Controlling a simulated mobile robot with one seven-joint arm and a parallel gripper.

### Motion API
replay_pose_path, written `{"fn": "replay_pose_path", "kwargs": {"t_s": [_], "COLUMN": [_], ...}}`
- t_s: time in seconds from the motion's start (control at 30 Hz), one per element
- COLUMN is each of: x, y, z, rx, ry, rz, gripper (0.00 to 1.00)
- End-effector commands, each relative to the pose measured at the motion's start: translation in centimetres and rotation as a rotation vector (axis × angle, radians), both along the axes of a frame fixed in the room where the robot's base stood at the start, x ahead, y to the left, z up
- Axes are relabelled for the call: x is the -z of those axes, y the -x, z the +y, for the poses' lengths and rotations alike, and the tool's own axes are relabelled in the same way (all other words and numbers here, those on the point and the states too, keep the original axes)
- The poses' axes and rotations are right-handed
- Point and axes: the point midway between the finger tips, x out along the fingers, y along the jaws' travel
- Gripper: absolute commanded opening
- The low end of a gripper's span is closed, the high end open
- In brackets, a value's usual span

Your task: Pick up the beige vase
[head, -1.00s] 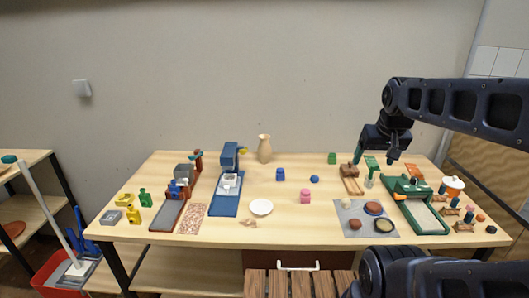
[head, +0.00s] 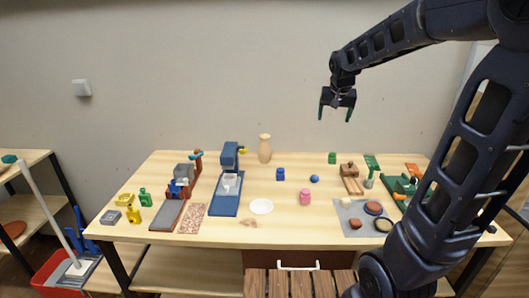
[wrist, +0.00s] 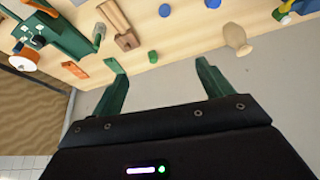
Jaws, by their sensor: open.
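The beige vase (head: 265,148) stands upright at the back of the table, just right of a blue machine, in the head view. It also shows in the wrist view (wrist: 236,38), at the upper right. My gripper (head: 336,112) is open and empty, with green fingers. It is raised in front of the wall, above and to the right of the vase, and is not touching it. In the wrist view my gripper (wrist: 160,75) has its fingers spread wide, with the vase beyond the right finger.
The blue machine (head: 229,160) stands close left of the vase. A green block (head: 332,158) stands at the back, to the right.

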Motion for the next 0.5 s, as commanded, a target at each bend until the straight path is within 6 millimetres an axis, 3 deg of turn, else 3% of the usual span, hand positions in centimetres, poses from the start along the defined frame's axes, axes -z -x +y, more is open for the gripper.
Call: {"fn": "replay_pose_path", "kwargs": {"t_s": [0.1,0.5], "x": [0.9,5.2], "y": [-3.7,-14.8], "z": [2.1,10.3], "rx": [0.012,0.053], "ry": [0.005,0.025], "rz": [-0.004,-0.044], "gripper": [0.79,0.79]}}
